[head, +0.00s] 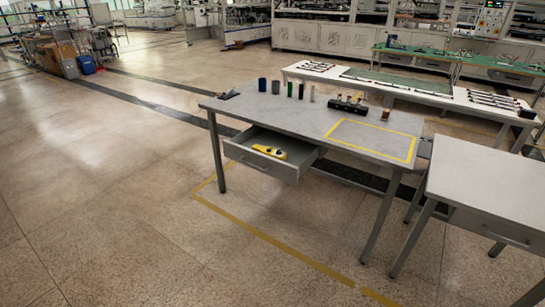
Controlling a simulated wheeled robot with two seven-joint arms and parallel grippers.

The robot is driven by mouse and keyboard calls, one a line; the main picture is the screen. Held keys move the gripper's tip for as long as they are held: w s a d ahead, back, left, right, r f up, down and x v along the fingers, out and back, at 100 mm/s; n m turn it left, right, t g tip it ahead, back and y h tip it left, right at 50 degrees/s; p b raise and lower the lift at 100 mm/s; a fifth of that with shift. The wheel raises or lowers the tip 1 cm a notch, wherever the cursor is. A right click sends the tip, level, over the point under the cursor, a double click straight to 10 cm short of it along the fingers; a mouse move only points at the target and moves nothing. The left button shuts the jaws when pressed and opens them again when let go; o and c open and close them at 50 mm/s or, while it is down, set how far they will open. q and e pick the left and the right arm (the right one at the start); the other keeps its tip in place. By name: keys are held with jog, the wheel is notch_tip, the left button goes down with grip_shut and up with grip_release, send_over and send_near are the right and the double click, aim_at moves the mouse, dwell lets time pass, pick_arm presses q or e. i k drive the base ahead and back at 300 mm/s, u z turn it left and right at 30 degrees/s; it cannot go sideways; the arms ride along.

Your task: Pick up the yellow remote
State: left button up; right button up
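The yellow remote (269,151) lies in the open drawer (261,168) under the left part of the grey table (290,111). It is yellow with a dark part near one end and sits near the drawer's front wall. The drawer is pulled out toward the open floor, and nothing else shows inside it. Neither of my grippers is in the head view.
On the table stand several small cylinders (289,89), a black device (347,105) and a yellow-taped rectangle (371,140). Another table (490,180) stands close at right. Yellow tape (270,240) marks the floor. The floor at left is clear.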

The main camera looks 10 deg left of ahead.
aim_at(261, 149)
jog(key=z, duration=0.85)
jog(key=i, duration=1.1)
jog(key=u, duration=0.15)
